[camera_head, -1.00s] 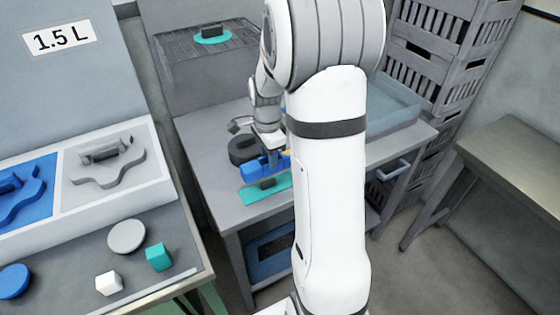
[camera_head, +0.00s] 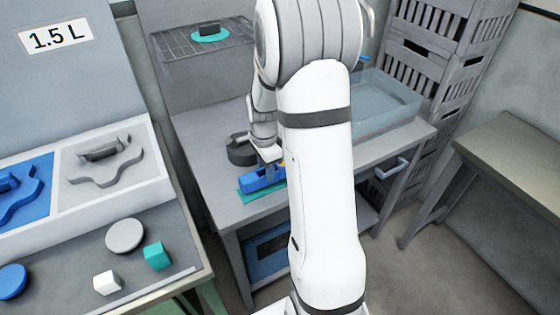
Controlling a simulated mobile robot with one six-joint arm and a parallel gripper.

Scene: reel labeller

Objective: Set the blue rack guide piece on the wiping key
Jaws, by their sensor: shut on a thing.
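The blue rack guide piece (camera_head: 262,179) is in my gripper (camera_head: 268,164), low over the grey table. I take the flat teal piece (camera_head: 262,192) on this table as the wiping key. Only its edge shows, below and in front of the blue piece. The blue piece covers its dark raised block. The two look touching or very close, but I cannot tell which. My gripper is shut on the blue piece, and my white arm hides the area to the right.
A dark round object (camera_head: 240,150) stands just behind the blue piece. A clear bin (camera_head: 385,103) stands at the table's back right. Another teal piece with a dark block (camera_head: 210,34) lies on a wire rack (camera_head: 180,52). A tray (camera_head: 150,165) with blue and grey inserts is at left.

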